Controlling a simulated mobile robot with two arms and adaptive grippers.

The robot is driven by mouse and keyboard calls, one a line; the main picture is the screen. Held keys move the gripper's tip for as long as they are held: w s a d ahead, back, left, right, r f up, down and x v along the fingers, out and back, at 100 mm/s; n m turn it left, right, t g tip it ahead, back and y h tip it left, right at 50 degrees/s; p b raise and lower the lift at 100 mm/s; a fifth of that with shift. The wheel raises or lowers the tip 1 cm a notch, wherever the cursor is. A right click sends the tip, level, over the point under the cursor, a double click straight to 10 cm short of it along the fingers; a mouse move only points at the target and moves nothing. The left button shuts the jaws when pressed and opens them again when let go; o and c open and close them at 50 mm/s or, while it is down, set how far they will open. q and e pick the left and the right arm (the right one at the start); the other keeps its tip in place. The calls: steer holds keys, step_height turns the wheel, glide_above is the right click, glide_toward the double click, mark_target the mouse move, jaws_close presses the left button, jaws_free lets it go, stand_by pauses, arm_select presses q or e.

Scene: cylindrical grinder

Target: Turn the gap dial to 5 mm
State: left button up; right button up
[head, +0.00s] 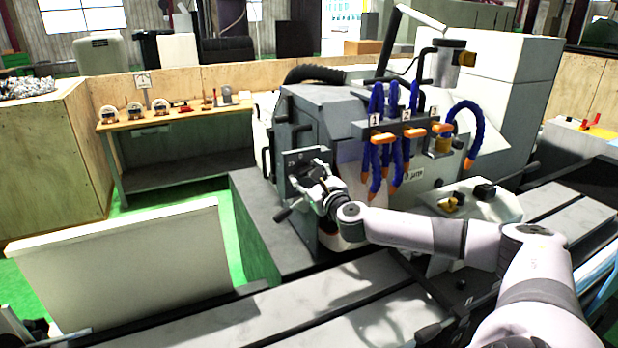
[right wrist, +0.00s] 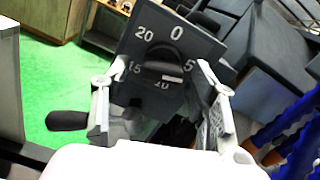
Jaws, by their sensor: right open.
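The gap dial plate (right wrist: 205,48) is dark with white numbers 0, 5, 10, 15 and 20. A black knob (right wrist: 165,67) with a bar grip sits in its middle, its bar lying roughly sideways in the right wrist view. I cannot tell which number it points at. In the head view the dial plate (head: 292,186) is on the grinder's left end, partly hidden by my gripper. My right gripper (right wrist: 153,74) is open, its fingers on either side of the knob and apart from it. It also shows in the head view (head: 318,186). My left gripper is not seen.
A black lever handle (right wrist: 67,121) sticks out left of the dial. Blue coolant hoses (head: 392,140) with orange tips hang on the grinder to the right. A pale panel (head: 130,265) stands at front left. A wooden table (head: 180,122) with gauges stands behind.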

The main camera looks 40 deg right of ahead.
steer(key=shift+s, duration=0.15)
steer(key=v, duration=1.1)
steer(key=shift+s, duration=0.35)
steer(key=shift+a, duration=0.1)
